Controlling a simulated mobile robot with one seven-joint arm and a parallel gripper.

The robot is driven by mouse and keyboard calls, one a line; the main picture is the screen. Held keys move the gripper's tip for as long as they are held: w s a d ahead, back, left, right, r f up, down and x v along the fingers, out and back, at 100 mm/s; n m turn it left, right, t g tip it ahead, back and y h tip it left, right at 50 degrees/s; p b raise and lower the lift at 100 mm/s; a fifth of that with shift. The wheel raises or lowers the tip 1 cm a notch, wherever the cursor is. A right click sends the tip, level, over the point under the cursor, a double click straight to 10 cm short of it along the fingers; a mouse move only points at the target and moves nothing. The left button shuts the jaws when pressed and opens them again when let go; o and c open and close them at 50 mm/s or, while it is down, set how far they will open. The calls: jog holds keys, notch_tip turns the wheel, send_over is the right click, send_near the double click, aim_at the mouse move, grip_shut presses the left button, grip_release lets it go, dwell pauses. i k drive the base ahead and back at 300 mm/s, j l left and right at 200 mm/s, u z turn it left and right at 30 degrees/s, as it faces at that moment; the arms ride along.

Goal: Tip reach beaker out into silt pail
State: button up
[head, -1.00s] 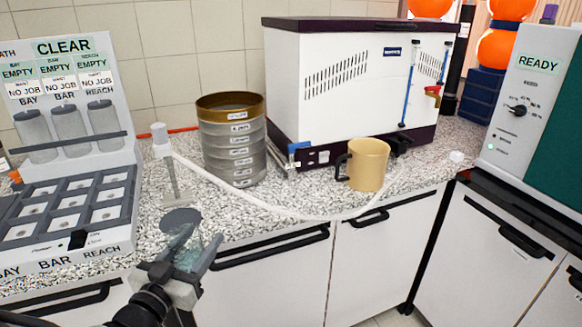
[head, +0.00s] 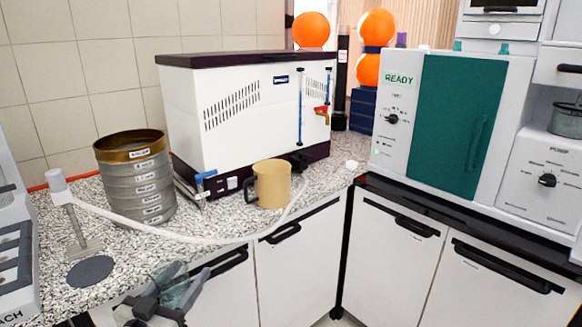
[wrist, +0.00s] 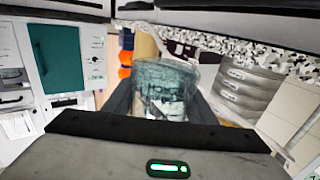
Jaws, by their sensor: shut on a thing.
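My gripper (head: 172,292) is shut on a clear, greenish beaker (head: 182,284), in front of the counter's front edge. In the wrist view the beaker (wrist: 165,78) sits between the dark fingers, with something pale and dark showing through its wall; I cannot tell what. Its label is not readable, so I cannot confirm it is the reach beaker. A tan pail (head: 272,184) with a dark side handle, likely the silt pail, stands upright on the counter, to the right of and beyond my gripper. Its inside is mostly hidden.
A sieve stack (head: 138,182) stands at the left, with a white hose (head: 170,232) running along the counter to the pail. A grey disc (head: 90,272) lies near the front edge. A white machine (head: 240,105) stands behind the pail, and a READY oven (head: 450,120) to the right.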

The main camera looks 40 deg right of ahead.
aim_at(272, 177)
jog(key=z, duration=1)
jog(key=i+z, duration=0.15)
jog(key=z, duration=0.15)
jog(key=i+j+z, duration=0.1)
jog(key=z, duration=0.2)
jog(key=i+j, duration=0.15)
jog(key=i, duration=0.1)
